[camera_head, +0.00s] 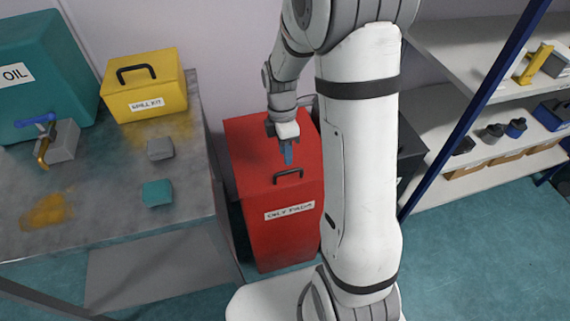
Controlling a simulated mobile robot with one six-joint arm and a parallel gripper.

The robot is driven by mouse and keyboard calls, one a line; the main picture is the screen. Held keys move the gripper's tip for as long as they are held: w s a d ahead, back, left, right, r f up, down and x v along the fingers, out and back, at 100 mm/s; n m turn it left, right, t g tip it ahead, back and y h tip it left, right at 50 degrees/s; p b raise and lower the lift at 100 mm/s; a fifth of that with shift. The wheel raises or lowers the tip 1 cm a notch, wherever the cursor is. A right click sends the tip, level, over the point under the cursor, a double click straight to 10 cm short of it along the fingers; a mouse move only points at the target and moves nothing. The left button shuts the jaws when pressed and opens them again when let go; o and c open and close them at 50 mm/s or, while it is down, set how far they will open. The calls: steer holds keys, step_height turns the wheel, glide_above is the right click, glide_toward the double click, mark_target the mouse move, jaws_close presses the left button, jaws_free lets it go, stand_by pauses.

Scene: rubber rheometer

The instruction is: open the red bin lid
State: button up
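The red bin (290,235) stands on the floor between the metal table and the shelves. Its lid (257,150) looks closed and has a dark handle (289,176) near the front edge. A white label is on the front face. My gripper (288,158) points down over the lid, just behind the handle in the picture. I cannot tell whether it touches the lid or handle, or whether its fingers are apart. My white arm hides the right side of the bin.
A metal table (110,225) stands close on the left, with a yellow spill kit box (160,97), a teal oil container (45,75) and small blocks. Shelves with a blue post (465,120) stand on the right. A dark container (408,150) is partly hidden behind my arm.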

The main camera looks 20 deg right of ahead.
mark_target(286, 171)
steer(key=f, duration=0.2)
steer(key=s+f, duration=0.1)
steer(key=f, duration=0.2)
jaws_close()
stand_by(0.3)
steer(key=shift+a, duration=0.1)
